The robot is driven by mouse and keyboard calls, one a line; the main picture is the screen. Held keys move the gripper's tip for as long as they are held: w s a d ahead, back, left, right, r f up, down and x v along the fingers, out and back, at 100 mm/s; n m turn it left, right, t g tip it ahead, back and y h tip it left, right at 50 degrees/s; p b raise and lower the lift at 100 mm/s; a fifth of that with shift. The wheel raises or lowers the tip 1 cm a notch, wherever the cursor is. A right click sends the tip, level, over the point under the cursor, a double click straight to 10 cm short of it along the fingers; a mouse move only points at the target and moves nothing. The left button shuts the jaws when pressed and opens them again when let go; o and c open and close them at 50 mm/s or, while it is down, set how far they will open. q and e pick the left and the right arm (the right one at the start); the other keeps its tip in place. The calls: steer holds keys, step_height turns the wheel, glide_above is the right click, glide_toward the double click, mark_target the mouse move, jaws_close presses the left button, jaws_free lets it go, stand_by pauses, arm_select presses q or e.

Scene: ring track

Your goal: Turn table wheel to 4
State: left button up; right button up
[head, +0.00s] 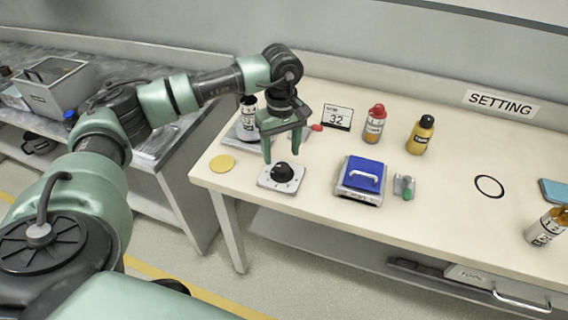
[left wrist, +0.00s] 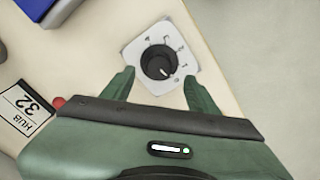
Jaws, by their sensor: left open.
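The table wheel is a black knob (head: 282,172) on a pale square plate (head: 268,184) near the table's front left edge. In the left wrist view the black knob (left wrist: 158,62) shows a light pointer mark toward its lower right, with small markings on the plate around it, too small to read surely. My left gripper (head: 282,156) is open above the knob, its green fingers pointing down. In the left wrist view the fingertips (left wrist: 160,75) stand on either side of the knob, apart from it. My right gripper is not in view.
A blue-lidded box (head: 362,176) stands right of the knob, with a small grey-green item (head: 404,187) beside it. A yellow disc (head: 222,163) lies to the left. Bottles (head: 375,122) and a "32" card (head: 337,118) stand behind. Bare tabletop (head: 445,195) lies farther right.

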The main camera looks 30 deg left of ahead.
mark_target(282, 166)
arm_select(q)
step_height(282, 166, down, 6)
steer(key=shift+d+r+p, duration=0.1)
steer(key=shift+r+p, duration=0.05)
steer(key=shift+p, duration=0.15)
jaws_close()
